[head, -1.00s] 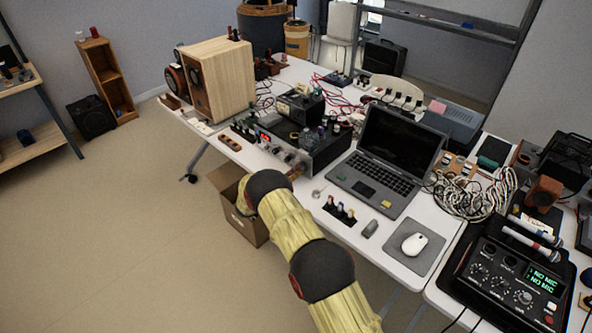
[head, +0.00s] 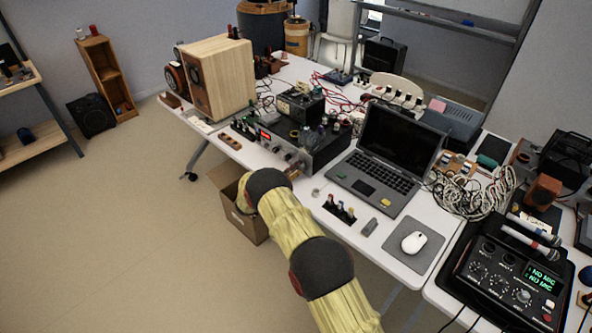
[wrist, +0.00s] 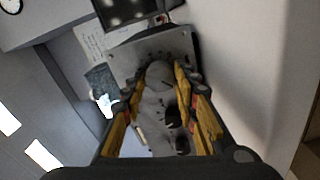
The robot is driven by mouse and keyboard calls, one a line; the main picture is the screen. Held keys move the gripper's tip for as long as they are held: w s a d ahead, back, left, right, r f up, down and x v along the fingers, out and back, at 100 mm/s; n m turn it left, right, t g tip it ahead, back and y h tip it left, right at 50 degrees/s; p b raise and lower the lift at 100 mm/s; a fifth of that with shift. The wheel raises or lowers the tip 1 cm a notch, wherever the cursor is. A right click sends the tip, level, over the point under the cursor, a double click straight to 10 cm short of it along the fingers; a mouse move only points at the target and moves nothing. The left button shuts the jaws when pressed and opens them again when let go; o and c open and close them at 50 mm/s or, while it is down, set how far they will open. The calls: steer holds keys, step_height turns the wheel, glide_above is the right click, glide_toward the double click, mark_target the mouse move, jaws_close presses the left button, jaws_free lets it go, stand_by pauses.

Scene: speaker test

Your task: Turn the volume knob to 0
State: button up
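The grey amplifier (head: 325,150) stands on the white table left of the laptop, with a red display and knobs on its front. My yellow-sleeved arm reaches from the lower right to this front, and my gripper (wrist: 164,78) is mostly hidden behind the arm in the head view. In the wrist view its two yellow-sided fingers stand on either side of a round silver knob (wrist: 159,72) in front of the metal panel (wrist: 125,62). The fingertips are very close to the knob; I cannot tell whether they touch it. The knob's setting is not readable.
A laptop (head: 376,182) and a mouse pad (head: 427,256) with a white mouse lie right of the amplifier. A wooden speaker (head: 222,75) stands at its left. A mixer (head: 508,275) is at the lower right. A cardboard box (head: 245,222) is below the table edge.

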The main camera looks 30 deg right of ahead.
steer(key=o, duration=0.4)
steer(key=shift+s, duration=0.1)
steer(key=v, duration=1.2)
